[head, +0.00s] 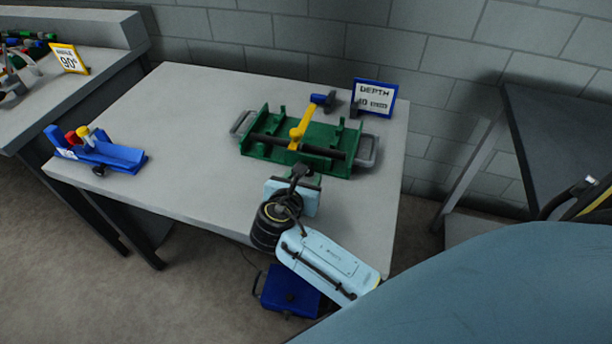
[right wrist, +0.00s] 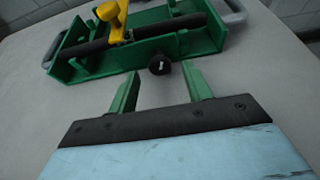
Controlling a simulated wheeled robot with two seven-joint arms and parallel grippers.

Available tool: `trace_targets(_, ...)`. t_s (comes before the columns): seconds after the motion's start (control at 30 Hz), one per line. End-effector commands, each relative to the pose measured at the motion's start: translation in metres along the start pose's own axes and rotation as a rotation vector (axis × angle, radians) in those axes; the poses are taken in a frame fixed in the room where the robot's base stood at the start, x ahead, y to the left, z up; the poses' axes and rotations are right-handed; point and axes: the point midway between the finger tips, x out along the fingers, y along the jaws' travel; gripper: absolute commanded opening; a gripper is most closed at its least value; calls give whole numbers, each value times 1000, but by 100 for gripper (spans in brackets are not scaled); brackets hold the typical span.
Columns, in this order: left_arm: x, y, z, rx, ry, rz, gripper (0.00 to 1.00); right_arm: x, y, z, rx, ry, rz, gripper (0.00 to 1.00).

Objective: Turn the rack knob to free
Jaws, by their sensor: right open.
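A green rack (head: 262,150) with grey side handles lies on the table, with a dark bar along it and a yellow lever (head: 301,128) rising from its middle. The rack also fills the top of the right wrist view (right wrist: 180,48). A small black knob (right wrist: 160,64) sticks out of its near side, with a faint light mark on its face. My right gripper (right wrist: 159,82) is open, its two green fingers apart on either side of and just short of the knob. Nothing is between the fingers. In the head view my wrist covers the knob's area. My left gripper is not in view.
A sign reading DEPTH (head: 375,98) stands behind the rack by a blue-headed part (head: 322,99). A blue fixture (head: 105,153) with its own dark knob sits at the table's left. The table (head: 190,105) is clear between them. A blue box (head: 290,292) is below.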

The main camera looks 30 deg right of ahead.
Motion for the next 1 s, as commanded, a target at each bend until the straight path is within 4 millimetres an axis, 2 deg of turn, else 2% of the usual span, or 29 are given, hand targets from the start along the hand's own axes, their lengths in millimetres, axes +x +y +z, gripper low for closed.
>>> trace_targets(0.03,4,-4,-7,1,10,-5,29,9,0,-1,0,-2,-1,49)
trace_targets(0.2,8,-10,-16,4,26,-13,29,25,0,0,0,-1,-1,49)
trace_targets(0.57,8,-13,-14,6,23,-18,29,29,0,0,0,0,1,49)
trace_targets(0.9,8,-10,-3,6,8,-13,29,28,0,0,0,0,0,6)
trace_targets(1.0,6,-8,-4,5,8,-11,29,28,0,1,-4,1,-1,6)
